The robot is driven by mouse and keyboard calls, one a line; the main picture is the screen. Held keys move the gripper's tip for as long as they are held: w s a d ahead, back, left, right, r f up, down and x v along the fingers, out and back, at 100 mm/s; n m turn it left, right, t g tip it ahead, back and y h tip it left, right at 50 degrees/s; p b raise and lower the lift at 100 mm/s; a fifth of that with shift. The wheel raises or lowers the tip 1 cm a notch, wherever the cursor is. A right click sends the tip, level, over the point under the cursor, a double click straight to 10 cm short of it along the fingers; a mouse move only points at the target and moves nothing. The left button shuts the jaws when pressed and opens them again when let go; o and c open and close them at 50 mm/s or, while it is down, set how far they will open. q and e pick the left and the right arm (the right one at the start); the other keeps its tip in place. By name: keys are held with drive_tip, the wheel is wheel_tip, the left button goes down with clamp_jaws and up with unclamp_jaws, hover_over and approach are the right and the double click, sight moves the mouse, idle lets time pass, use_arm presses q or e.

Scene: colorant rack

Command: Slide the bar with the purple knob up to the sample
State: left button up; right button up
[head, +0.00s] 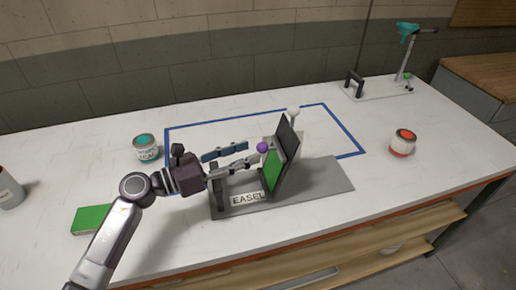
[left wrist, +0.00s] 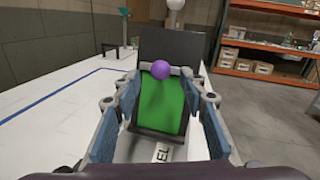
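The easel has a grey base (head: 325,177) labelled EASEL and a tilted black panel (head: 289,140). The green sample (head: 272,170) rests against the panel; it also shows in the left wrist view (left wrist: 163,108). The purple knob (head: 262,148) is near the sample's upper edge. In the left wrist view the knob (left wrist: 160,70) sits in front of a pale grey bar (left wrist: 182,71) crossing the sample's top. My left gripper (head: 252,153) is open, pointing at the knob. In the wrist view its fingers (left wrist: 162,88) spread to either side of the knob. My right gripper is out of view.
A teal-topped can (head: 146,148) and a green block (head: 91,219) are at the left. A red-labelled can (head: 403,142) stands at the right. A white ball (head: 293,112) is behind the panel. A stand with a teal top (head: 404,55) is at the back right.

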use_arm(q)
drive_tip(key=v, duration=0.6)
drive_tip(key=shift+s+a, duration=0.2)
drive_tip(key=shift+a, duration=0.15)
